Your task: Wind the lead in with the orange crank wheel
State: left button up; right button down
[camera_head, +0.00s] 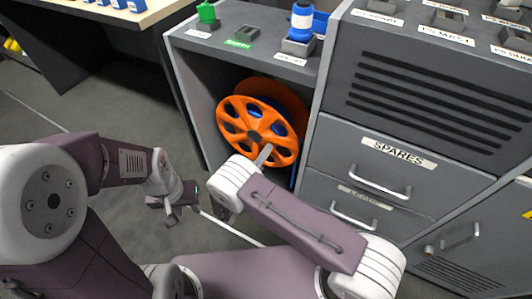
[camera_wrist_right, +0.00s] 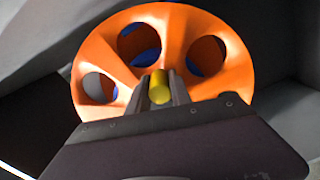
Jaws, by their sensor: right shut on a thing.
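The orange crank wheel (camera_head: 232,118) stands on a drum inside the open bay of a grey cabinet. It also fills the right wrist view (camera_wrist_right: 105,55), its face towards me. A yellow handle (camera_wrist_right: 160,88) sticks out from it. My right gripper (camera_wrist_right: 160,95) is shut on that handle, one finger on each side; in the head view the right gripper (camera_head: 264,155) is at the wheel's lower right. Blue shows through the wheel's holes; I cannot tell if it is the lead. My left gripper (camera_head: 172,212) is low over the floor, left of the wheel; its jaw state is unclear.
A drawer front labelled SPARES (camera_head: 395,158) with bar handles is right of the bay. On top are a green piece (camera_head: 206,12) and a blue-and-white piece (camera_head: 300,20). A pale line (camera_head: 235,232) runs across the floor. Open floor (camera_head: 120,100) is to the left.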

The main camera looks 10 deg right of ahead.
jog(key=shift+a+f+m, duration=0.1)
jog(key=shift+f+m, duration=0.15)
jog(key=shift+m, duration=0.15)
jog(key=c, duration=1.2)
grip_release()
jog(key=shift+o, duration=0.2)
